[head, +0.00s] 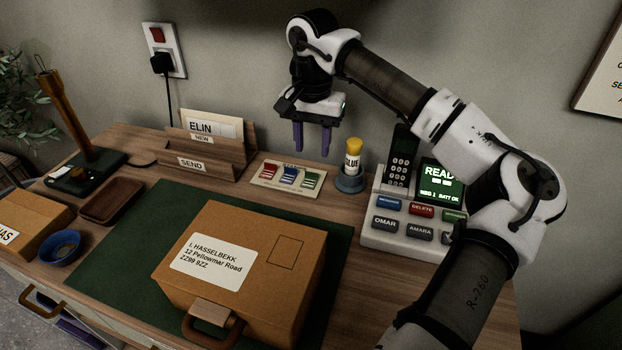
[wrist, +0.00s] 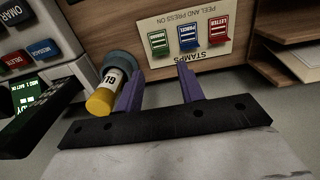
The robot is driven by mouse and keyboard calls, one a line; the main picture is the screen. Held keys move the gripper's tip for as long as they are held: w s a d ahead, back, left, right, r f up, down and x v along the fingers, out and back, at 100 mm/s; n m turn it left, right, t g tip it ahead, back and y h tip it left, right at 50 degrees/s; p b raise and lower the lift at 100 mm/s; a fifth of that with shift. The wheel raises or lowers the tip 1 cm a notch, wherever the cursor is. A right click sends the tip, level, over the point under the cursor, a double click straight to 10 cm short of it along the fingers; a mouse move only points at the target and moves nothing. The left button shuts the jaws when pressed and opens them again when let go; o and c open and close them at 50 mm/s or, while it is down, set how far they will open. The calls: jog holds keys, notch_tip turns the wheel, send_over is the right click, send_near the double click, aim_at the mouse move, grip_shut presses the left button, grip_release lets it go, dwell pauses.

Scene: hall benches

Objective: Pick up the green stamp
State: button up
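The green stamp (head: 309,180) stands at the right end of a pale stamp card (head: 268,188) lying on the desk, beside a blue stamp (head: 289,175) and a red stamp (head: 269,170). In the wrist view the green stamp (wrist: 158,42) is leftmost on the card, with blue (wrist: 188,37) and red (wrist: 218,29) to its right. My gripper (head: 312,153) hangs above and behind the card with its purple fingers pointing down, apart and empty. In the wrist view the fingertips (wrist: 161,69) appear just below the green stamp, with a visible gap between them.
A yellow-capped glue bottle (head: 352,161) stands in a blue-grey holder close to the right of the stamps. A button console (head: 378,240) is further right. A letter rack (head: 222,163) stands left, and a cardboard parcel (head: 250,285) lies in front on the green mat (head: 130,225).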

aim_at(311, 178)
notch_tip(311, 178, down, 7)
jog(key=shift+a+r, duration=0.1)
jog(key=shift+r, duration=0.1)
jog(key=c, duration=0.8)
